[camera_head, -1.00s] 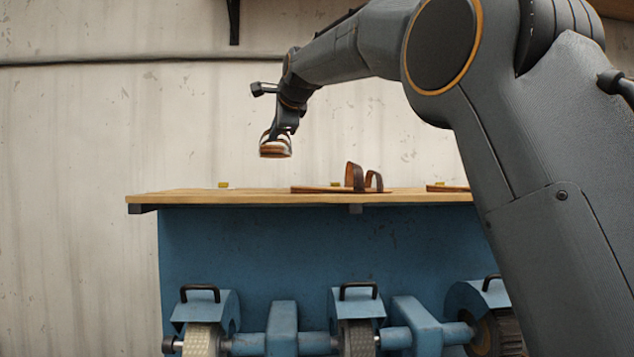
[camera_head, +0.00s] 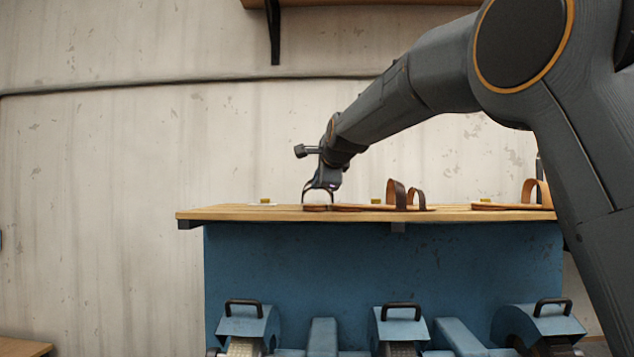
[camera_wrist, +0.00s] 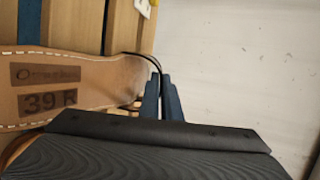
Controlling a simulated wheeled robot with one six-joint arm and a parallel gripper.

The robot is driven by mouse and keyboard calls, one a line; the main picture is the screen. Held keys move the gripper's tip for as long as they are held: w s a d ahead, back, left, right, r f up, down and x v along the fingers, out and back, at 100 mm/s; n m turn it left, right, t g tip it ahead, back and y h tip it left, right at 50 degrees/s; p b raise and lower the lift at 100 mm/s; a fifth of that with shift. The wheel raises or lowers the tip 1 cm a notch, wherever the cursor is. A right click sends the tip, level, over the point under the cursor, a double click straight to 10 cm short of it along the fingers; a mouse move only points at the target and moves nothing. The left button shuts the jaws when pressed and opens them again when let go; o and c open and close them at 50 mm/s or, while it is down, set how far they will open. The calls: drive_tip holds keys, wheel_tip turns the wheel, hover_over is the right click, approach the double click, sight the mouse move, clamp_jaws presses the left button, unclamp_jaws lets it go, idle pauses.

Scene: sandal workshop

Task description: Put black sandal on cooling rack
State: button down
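The black-strapped sandal shows in the wrist view with its tan footbed (camera_wrist: 85,82), marked "39 R", at the left. In the head view its dark strap arches under my gripper (camera_head: 322,184), and its sole (camera_head: 317,207) is at the level of the wooden bench top, toward the left. The strap runs between my two fingers (camera_wrist: 162,98), which are close together on it. Whether the sole touches the top cannot be told. No cooling rack can be clearly made out.
A brown-strapped sandal (camera_head: 397,196) lies on the wooden top (camera_head: 225,213) just right of my gripper, and another (camera_head: 534,192) is farther right. Small yellow pieces (camera_head: 265,201) sit along the back. A blue machine (camera_head: 300,255) stands below. A wall (camera_head: 130,140) is behind.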

drive_tip(key=c, duration=2.4)
unclamp_jaws()
drive_tip(key=shift+f, duration=0.1)
drive_tip(key=shift+c, duration=0.2)
drive_tip(key=o, duration=0.4)
drive_tip(key=shift+o, duration=0.2)
drive_tip(key=shift+s, duration=0.1)
drive_tip(key=b+v, duration=0.3)
drive_tip(key=v, duration=0.9)
